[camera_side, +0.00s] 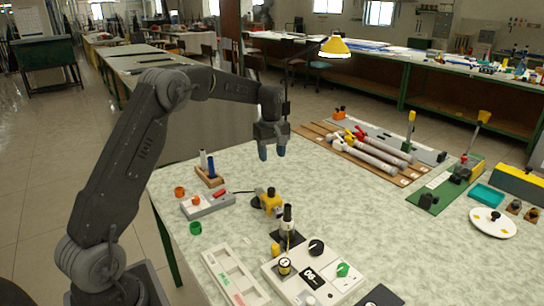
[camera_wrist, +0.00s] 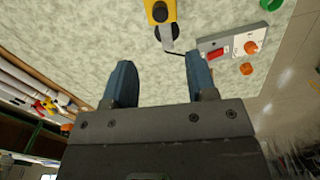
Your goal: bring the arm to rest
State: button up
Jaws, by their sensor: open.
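My gripper (camera_side: 271,152) hangs in the air above the far left part of the table, with its blue-tipped fingers pointing down. In the wrist view my gripper (camera_wrist: 161,84) has its two blue fingers apart with nothing between them. The green-speckled table top (camera_side: 400,243) lies below it. My arm bends up from the lower left and over toward the gripper. The fingers touch nothing that I can see.
Grey rods (camera_side: 362,158) with red and yellow parts lie on a brown board behind the gripper to the right. A yellow tool (camera_side: 270,201), a grey switch box (camera_side: 207,204) and a control box (camera_side: 314,275) stand nearer. A wooden block (camera_side: 209,177) holds upright pieces.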

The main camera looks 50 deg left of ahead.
jog(key=s+d+r+m+t, duration=0.3)
jog(key=s+d+r+m, duration=0.4)
jog(key=s+d+r, duration=0.5)
jog(key=s+d+f+m+t, duration=0.1)
jog(key=s+d+m, duration=0.3)
jog(key=s, duration=0.5)
jog(key=s+d+f+m+t, duration=0.1)
jog(key=s+d+m, duration=0.4)
jog(key=s, duration=0.4)
jog(key=shift+d+f+t, duration=0.15)
jog(key=shift+d+t, duration=0.15)
jog(key=shift+d, duration=0.35)
